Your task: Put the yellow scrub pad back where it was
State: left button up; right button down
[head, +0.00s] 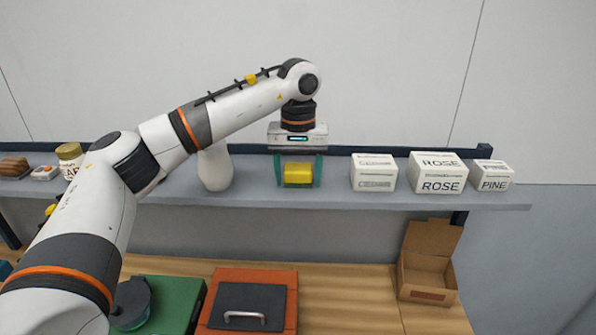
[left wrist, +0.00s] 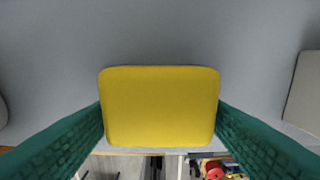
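The yellow scrub pad (head: 298,174) is at the shelf (head: 250,195), between a white vase-like thing and the white boxes. My left gripper (head: 299,176) points down over it, with one green finger at each side of the pad. In the left wrist view the pad (left wrist: 160,105) fills the space between the fingers (left wrist: 160,118), and both fingers meet its sides. I cannot tell whether the pad's underside touches the shelf. My right gripper is not in view.
White boxes (head: 374,173), one marked ROSE (head: 438,173) and one PINE (head: 493,176), stand to the right. The white vase-like thing (head: 215,168) is close on the left. Below are an open cardboard box (head: 428,262) and an orange case (head: 276,276) on a wooden bench.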

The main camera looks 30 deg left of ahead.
aim_at(299, 170)
pick_arm(q)
jog(key=shift+o, duration=0.8)
jog(key=shift+r, duration=0.25)
notch_tip(299, 170, up, 4)
jog(key=shift+b, duration=1.2)
notch_tip(299, 170, up, 8)
jog(key=shift+f, duration=0.15)
